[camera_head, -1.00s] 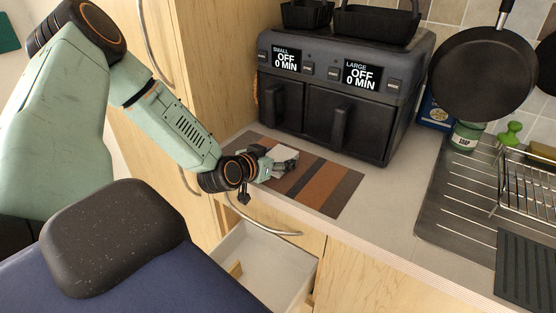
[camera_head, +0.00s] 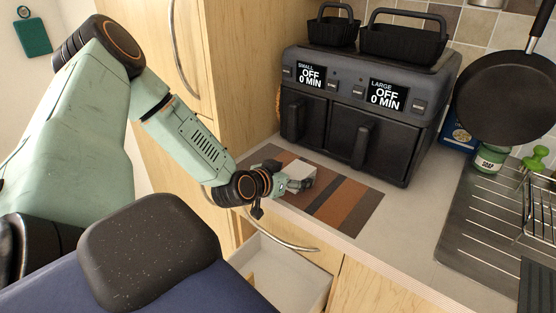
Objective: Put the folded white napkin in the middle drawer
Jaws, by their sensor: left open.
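The folded white napkin (camera_head: 302,172) lies on the striped mat (camera_head: 345,205) on the counter, near the mat's left end. My left gripper (camera_head: 289,184) is open, low over the mat at the napkin's near-left side. Its fingers partly cover the napkin, and I cannot tell whether they touch it. An open drawer (camera_head: 281,268) with a curved metal handle sticks out below the counter edge, under my left gripper. Its inside looks pale, with a wooden piece at the left. My right gripper is not in view.
A black double air fryer (camera_head: 362,120) stands behind the mat, with two black baskets on top. A tall wooden cabinet (camera_head: 240,70) is at the left. A draining board (camera_head: 480,235) with a rack, a green-lidded jar (camera_head: 489,158) and a hanging pan (camera_head: 508,98) are at the right.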

